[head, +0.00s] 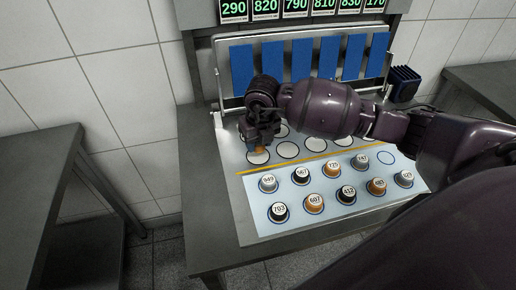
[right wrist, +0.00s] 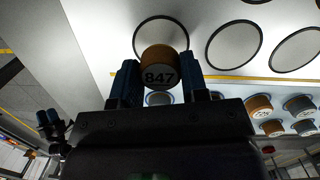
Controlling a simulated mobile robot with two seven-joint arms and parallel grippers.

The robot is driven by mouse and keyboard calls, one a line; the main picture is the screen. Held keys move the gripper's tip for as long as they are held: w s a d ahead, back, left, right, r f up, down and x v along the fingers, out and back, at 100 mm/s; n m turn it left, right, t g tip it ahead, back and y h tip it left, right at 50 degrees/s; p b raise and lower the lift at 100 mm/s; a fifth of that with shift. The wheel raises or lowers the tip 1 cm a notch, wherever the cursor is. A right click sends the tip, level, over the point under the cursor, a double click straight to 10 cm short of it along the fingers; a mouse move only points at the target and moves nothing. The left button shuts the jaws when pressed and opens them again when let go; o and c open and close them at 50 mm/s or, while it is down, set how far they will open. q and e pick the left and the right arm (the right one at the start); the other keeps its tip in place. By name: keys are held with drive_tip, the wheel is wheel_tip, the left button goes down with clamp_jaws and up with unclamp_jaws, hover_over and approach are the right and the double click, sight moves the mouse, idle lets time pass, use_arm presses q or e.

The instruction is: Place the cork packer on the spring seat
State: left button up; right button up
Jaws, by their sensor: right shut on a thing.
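My right gripper (head: 259,139) is shut on a short brown cylinder (head: 260,148) over the front-left white circle (head: 257,158) of the upper panel. In the right wrist view, the cylinder (right wrist: 162,64) sits between the two blue fingertips (right wrist: 160,88). Its pale face reads 847, and a black-ringed circle (right wrist: 158,27) shows just behind it. It may be the cork packer; no name shows on it. I cannot tell which circle is the spring seat, or whether the cylinder touches the panel. My left gripper (right wrist: 50,121) seems to show small at the left of the right wrist view, its opening unclear.
Several numbered brown, black and grey cylinders stand on the pale blue front panel (head: 250,205); one ring (head: 386,158) there is empty. A yellow line (head: 310,160) divides the panels. Blue upright plates (head: 300,62) stand behind, below green number displays (head: 265,8). My right arm hides some circles.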

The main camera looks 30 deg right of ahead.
sight(258, 149)
wheel_tip(258, 149, down, 3)
drive_tip(key=shift+r, duration=0.1)
drive_tip(key=shift+f, duration=0.25)
drive_tip(key=o, duration=0.9)
drive_tip(key=r, duration=0.3)
drive_tip(key=s+r, duration=0.1)
drive_tip(key=r, duration=0.7)
drive_tip(key=shift+s+r+p, duration=0.15)
drive_tip(key=shift+p, duration=0.25)
drive_tip(key=shift+r, duration=0.4)
drive_tip(key=shift+s, duration=0.1)
